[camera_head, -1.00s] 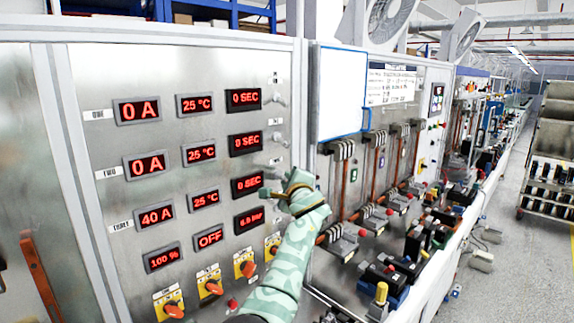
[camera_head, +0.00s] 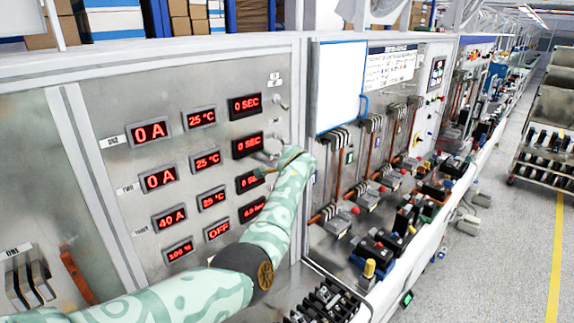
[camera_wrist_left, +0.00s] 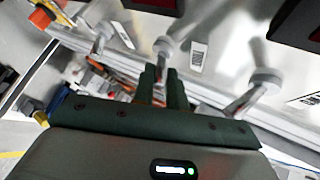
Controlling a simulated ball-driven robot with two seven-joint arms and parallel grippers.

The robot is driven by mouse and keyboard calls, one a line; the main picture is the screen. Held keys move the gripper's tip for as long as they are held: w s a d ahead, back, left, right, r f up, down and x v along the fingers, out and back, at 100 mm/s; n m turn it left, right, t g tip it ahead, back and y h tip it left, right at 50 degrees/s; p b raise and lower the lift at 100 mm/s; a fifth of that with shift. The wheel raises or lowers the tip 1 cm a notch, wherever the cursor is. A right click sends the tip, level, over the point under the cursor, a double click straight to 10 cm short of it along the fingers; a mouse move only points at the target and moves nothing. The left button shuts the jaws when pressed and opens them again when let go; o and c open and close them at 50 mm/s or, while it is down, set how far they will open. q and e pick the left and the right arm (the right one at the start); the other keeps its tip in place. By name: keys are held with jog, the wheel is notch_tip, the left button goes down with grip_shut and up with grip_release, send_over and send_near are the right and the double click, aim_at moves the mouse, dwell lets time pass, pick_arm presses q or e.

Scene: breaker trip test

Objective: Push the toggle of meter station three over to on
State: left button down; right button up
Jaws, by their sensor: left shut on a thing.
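The panel (camera_head: 120,95) stands ahead with rows of red displays. Two silver toggles show at its right, the top one (camera_head: 283,104) and the second one (camera_head: 272,146). My left gripper (camera_head: 262,172) is by the third row, just right of its partly covered "0 SEC" display (camera_head: 246,183); my arm hides the toggle there. Other toggles show on the left (camera_wrist_left: 101,40) and right (camera_wrist_left: 262,80). My right gripper is not in view.
Right of the panel is a bench with copper bars, breakers (camera_head: 375,245) and a blue-framed white board (camera_head: 340,85). A shelf cart (camera_head: 550,140) stands at the far right by clear floor. An orange lever (camera_head: 75,275) is at lower left.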

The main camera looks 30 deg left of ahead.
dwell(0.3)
pick_arm(q)
jog(key=c, duration=1.7)
grip_release()
jog(key=shift+a, duration=0.1)
jog(key=shift+s+d+r, duration=0.15)
jog(key=shift+s+d, duration=0.05)
jog(key=shift+d, duration=0.05)
jog(key=b+v, duration=0.3)
jog(key=v, duration=1.2)
jog(key=shift+s+r, duration=0.1)
jog(key=shift+s, duration=0.25)
jog(key=shift+d, duration=0.1)
